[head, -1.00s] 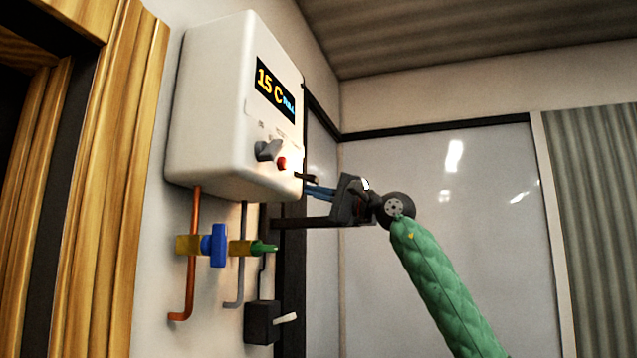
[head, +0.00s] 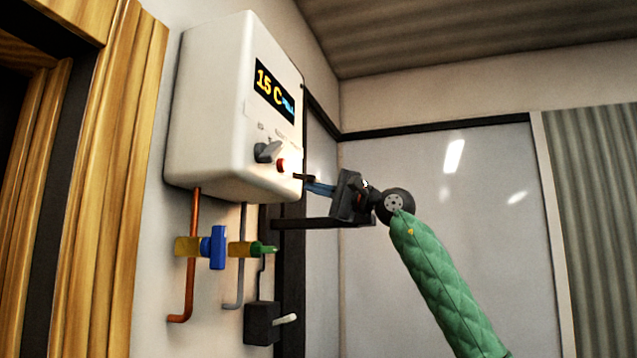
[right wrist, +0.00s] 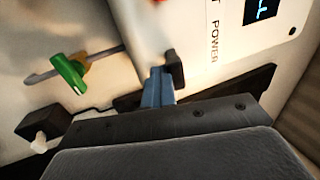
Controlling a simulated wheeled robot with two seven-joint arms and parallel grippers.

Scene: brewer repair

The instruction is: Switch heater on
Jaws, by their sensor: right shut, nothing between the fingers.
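The white wall heater (head: 215,110) hangs at the left in the head view, its display reading 15 C. On its front are a grey knob (head: 267,152) and, to the right of it, a small red button (head: 282,165). In the right wrist view the gripper (right wrist: 172,68) points at the heater's face (right wrist: 205,20), near the blurred red button (right wrist: 158,2) and the word POWER. My left gripper is not in view.
Below the heater are a copper pipe (head: 193,280), a blue valve handle (head: 218,247), a green valve handle (head: 264,249) and a dark box with a white lever (head: 262,322). A dark bar (head: 300,223) lies under my right gripper. Wooden door trim (head: 110,190) stands at left.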

